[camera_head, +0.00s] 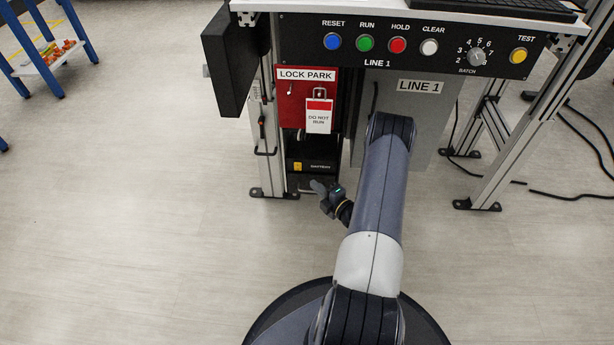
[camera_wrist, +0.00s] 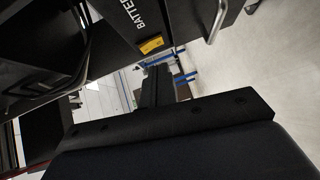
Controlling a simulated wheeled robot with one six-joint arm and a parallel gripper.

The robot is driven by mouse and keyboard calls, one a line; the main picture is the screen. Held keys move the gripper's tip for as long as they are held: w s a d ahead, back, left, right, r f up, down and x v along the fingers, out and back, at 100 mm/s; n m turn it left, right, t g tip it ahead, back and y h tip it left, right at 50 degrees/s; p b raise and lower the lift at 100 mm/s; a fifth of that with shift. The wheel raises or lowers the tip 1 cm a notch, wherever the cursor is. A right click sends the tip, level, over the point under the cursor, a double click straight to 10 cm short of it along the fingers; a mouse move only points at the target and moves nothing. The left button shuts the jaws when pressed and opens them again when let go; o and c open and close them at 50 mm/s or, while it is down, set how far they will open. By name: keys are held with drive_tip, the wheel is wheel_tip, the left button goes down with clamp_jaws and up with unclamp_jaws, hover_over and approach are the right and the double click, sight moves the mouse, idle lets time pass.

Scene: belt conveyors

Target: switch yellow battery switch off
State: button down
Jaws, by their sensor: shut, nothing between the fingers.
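The yellow battery switch (camera_head: 297,167) is small and sits on the left part of a low black box front (camera_head: 322,168) under the LINE 1 console. It also shows in the wrist view (camera_wrist: 152,44), beside white lettering that begins "BATTER". Its on or off position is too small to tell. My gripper (camera_head: 321,188) is shut and empty, just below and right of the switch in the head view. In the wrist view its dark closed fingers (camera_wrist: 157,78) point up toward the switch, seemingly with a small gap; contact cannot be judged for sure.
A red LOCK PARK panel (camera_head: 293,104) with a hanging DO NOT RUN tag (camera_head: 319,117) is above the box. A metal frame post (camera_head: 268,150) stands to the left, and a grey LINE 1 cabinet (camera_head: 421,110) to the right.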

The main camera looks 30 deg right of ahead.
drive_tip(key=shift+v, duration=1.7)
drive_tip(key=shift+w, duration=0.1)
